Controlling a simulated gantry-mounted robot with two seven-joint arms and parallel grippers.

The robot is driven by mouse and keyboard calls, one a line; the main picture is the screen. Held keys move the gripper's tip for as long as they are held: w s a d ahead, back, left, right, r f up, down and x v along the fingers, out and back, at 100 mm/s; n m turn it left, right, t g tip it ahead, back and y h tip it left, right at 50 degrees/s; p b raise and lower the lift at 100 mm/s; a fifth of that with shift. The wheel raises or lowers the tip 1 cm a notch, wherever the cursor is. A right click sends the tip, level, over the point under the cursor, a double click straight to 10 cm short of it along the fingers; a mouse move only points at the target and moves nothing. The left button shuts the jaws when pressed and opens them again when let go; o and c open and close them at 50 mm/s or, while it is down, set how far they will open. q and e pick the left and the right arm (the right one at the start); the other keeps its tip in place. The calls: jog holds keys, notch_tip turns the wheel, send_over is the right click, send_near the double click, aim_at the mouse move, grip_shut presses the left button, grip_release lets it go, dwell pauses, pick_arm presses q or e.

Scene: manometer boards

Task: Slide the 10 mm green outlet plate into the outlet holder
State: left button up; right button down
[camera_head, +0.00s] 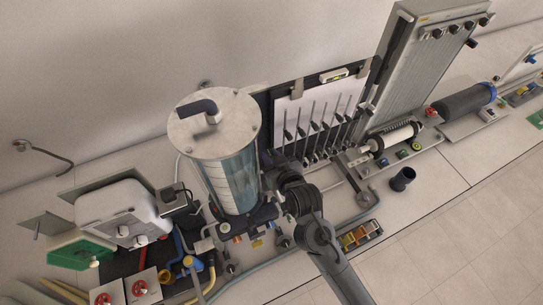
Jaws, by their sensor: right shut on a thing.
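My right arm comes in from the bottom, and its dark gripper (271,164) is beside the right side of the clear cylindrical tank (232,177). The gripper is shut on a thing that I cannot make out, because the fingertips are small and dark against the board. I cannot pick out the green outlet plate for certain. The outlet holder cannot be told apart from the dark fittings around the tank's foot. A low rack (360,236) with orange, yellow and greenish pieces lies on the bench right of my forearm. My left gripper is not in view.
A manometer board (318,108) with several tubes stands behind the gripper. A tall grey panel (425,62) is to its right. A dark cup (402,179) stands on the bench. Hoses, red valves and a white box (121,211) crowd the left. The bench at right front is clear.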

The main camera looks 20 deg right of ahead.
jog(key=shift+f+b, duration=0.55)
jog(key=shift+f, duration=0.65)
jog(key=shift+p, duration=0.35)
dwell(0.5)
jog(key=shift+f, duration=0.2)
dwell(0.4)
jog(key=shift+f+b, duration=0.3)
jog(key=shift+f, duration=0.15)
jog(key=shift+f+b, duration=0.6)
jog(key=shift+f, duration=0.85)
jog(key=c, duration=0.9)
grip_release()
jog(key=shift+c, duration=0.2)
